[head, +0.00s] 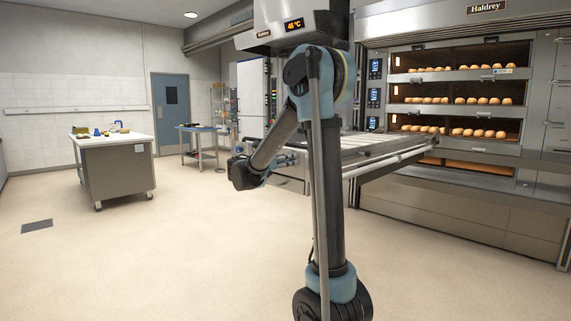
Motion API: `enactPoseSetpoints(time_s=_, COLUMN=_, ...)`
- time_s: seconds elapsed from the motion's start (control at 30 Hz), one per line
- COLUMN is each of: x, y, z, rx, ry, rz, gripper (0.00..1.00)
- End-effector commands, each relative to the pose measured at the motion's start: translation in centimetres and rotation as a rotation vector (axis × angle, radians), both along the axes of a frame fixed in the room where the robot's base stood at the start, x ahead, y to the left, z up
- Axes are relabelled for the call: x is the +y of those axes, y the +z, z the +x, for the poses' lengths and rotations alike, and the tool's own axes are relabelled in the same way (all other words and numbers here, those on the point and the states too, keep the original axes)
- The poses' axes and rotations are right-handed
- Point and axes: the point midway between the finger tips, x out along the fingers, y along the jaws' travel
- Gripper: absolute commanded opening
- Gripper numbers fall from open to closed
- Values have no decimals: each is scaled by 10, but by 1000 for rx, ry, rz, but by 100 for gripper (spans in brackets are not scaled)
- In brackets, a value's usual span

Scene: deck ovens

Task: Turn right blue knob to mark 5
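I cannot make out a blue knob or a scale with a mark 5 in the head view; my arm covers part of the middle of the picture. My gripper (285,160) hangs at the end of my bent arm, in front of the deck oven's loader. It is small and partly merged with the dark parts behind it, so its finger opening does not show clearly. I see nothing held in it.
The deck oven (476,205) with rolls on several decks stands at the right, with small blue-lit displays (375,68). A long loader table (385,152) juts out before it. A steel worktable (117,174) and a blue-topped table (203,129) stand left. Open floor lies between.

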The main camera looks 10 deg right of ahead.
Motion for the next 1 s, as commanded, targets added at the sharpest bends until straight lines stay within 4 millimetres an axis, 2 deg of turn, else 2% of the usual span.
enactPoseSetpoints(time_s=0.03, x=0, y=0, z=0, rx=0, ry=0, rz=0, gripper=33)
enactPoseSetpoints(time_s=0.17, x=0, y=0, z=0, rx=0, ry=0, rz=0, gripper=4)
enactPoseSetpoints(time_s=0.57, x=1, y=0, z=0, rx=-37, ry=1, rz=27, gripper=4)
enactPoseSetpoints(time_s=1.0, x=0, y=0, z=0, rx=-301, ry=2, rz=221, gripper=4)
